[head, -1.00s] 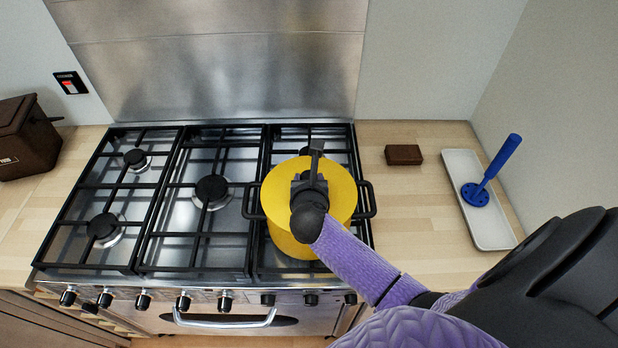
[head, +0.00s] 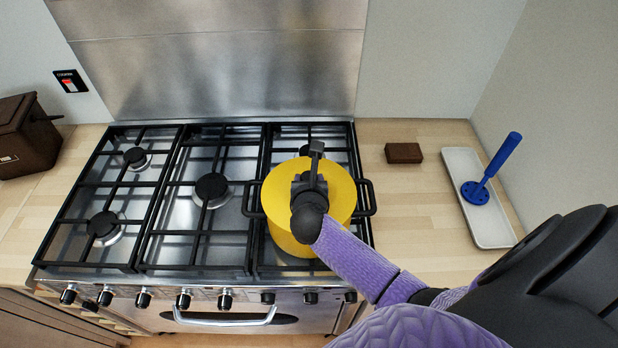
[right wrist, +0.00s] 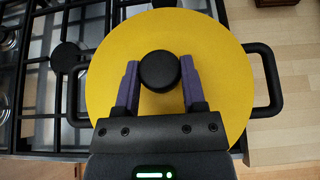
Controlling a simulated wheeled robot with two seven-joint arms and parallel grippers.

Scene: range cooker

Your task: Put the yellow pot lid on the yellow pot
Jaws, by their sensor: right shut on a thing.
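The yellow pot lid (head: 338,190) is a flat yellow disc with a round black knob (right wrist: 159,71). My right gripper (head: 314,160) is over the lid, and in the right wrist view its two fingers (right wrist: 160,85) are shut on the knob from both sides. The yellow pot (head: 290,243) stands on the right burners of the cooker, directly under the lid. Its black side handles (head: 367,198) stick out left and right. The lid hides the pot's mouth, so I cannot tell whether the lid touches the rim. My left gripper is not in view.
The gas hob (head: 165,262) has black grates, with bare burners to the left. A small brown block (head: 403,153) and a white tray (head: 462,165) with a blue masher (head: 490,172) are on the right counter. A brown box (head: 25,140) stands at the far left.

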